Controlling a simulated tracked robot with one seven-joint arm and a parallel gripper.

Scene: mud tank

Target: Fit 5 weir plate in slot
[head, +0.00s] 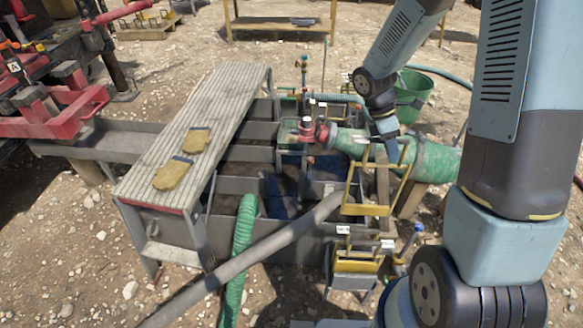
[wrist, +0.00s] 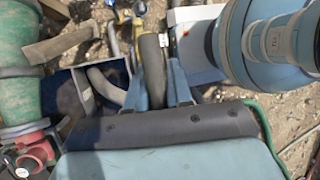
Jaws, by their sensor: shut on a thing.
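My gripper (head: 387,150) is over the right side of the mud tank, above a yellow frame (head: 367,209). In the wrist view its two blue fingers (wrist: 168,92) are closed on a narrow grey-brown piece, which I take to be the weir plate (wrist: 153,62). In the head view a brown upright strip (head: 382,181) shows below the fingers; it seems to be the same piece. The steel tank (head: 240,186) has several compartments, some with dark liquid. I cannot tell which slot is number 5, or whether the plate touches one.
A grated walkway (head: 205,125) with two yellow gloves (head: 172,174) spans the tank's left. A thick green hose (head: 430,160) and a red valve (head: 322,134) are beside my gripper. A grey hose (head: 265,248) crosses in front. A yellow rack (head: 355,263) stands lower right.

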